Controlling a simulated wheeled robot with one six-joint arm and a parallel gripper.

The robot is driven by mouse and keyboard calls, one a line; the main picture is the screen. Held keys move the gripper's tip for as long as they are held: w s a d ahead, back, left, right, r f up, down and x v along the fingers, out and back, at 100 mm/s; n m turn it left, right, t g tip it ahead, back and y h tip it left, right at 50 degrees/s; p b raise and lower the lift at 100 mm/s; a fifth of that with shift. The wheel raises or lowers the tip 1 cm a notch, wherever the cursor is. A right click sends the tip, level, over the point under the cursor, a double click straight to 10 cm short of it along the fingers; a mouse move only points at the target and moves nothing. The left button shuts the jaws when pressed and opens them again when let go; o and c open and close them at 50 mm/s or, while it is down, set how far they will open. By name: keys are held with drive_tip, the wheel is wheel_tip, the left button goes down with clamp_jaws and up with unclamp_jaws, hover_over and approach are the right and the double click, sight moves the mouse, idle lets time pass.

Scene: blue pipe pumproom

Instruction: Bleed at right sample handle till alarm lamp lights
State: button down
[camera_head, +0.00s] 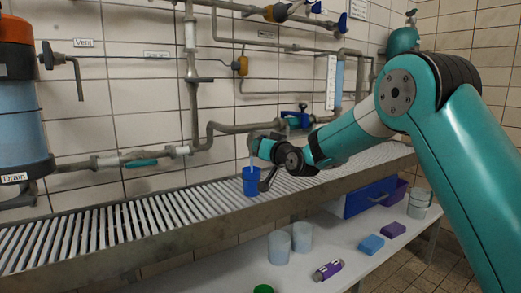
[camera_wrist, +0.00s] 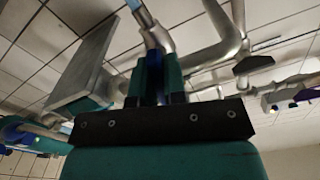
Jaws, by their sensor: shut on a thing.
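My gripper (camera_head: 262,150) is at the wall pipework, at the low outlet above the grating. A blue cup (camera_head: 251,183) stands upright on the grating, just below and left of my gripper. A thin pale streak (camera_head: 251,160) shows above the cup; it looks like liquid, but it is small. I cannot make out an alarm lamp for certain.
The slatted grating (camera_head: 120,231) runs along the wall. A blue valve handle (camera_head: 297,118) sits just right of my gripper. At left is a blue tank (camera_head: 20,125) labelled Drain.

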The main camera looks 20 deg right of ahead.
idle(0.3)
drive_tip(key=c, duration=1.2)
unclamp_jaws()
drive_tip(key=b+v, duration=0.1)
drive_tip(key=v, duration=1.6)
drive_tip(key=shift+s+d, duration=0.1)
drive_tip(key=shift+s, duration=0.15)
